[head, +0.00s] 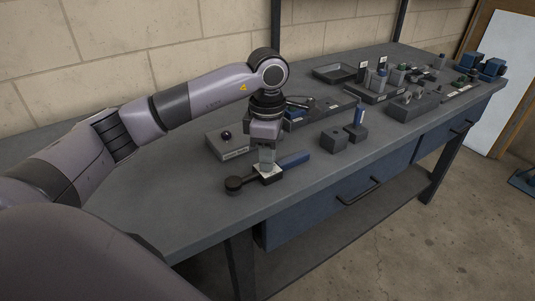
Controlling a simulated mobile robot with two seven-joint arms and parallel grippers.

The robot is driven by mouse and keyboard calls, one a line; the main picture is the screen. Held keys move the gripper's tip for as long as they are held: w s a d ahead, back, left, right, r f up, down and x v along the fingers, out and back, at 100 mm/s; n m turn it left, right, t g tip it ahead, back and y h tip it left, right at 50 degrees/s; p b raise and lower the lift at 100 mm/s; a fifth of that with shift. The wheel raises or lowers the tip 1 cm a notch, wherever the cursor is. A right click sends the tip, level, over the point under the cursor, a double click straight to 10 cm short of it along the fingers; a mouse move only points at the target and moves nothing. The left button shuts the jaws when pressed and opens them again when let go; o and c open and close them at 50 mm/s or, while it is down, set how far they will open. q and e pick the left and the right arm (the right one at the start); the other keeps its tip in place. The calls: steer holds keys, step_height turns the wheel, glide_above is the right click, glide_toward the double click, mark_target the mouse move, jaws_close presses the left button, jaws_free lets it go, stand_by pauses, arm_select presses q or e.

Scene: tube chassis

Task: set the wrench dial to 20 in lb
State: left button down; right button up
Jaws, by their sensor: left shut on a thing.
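The torque wrench (293,160) lies on the grey bench, with a round black head at its left end and a blue handle at its right. A pale plate (276,178) sits midway along it. My left gripper (267,166) points down over this plate, fingers shut at the wrench's dial. The fingers hide the dial, and its reading is too small to make out. My right gripper is not in view.
A grey labelled block with a dark knob (226,134) stands behind the wrench. Dark blocks (334,139), one with a blue-handled tool upright, stand to the right. Several trays and fixtures fill the far right. The bench (195,210) is bare at the front left.

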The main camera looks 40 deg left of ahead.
arm_select(q)
steer(key=shift+n, duration=1.2)
steer(key=c, duration=1.1)
jaws_free()
steer(key=shift+r, duration=3.6)
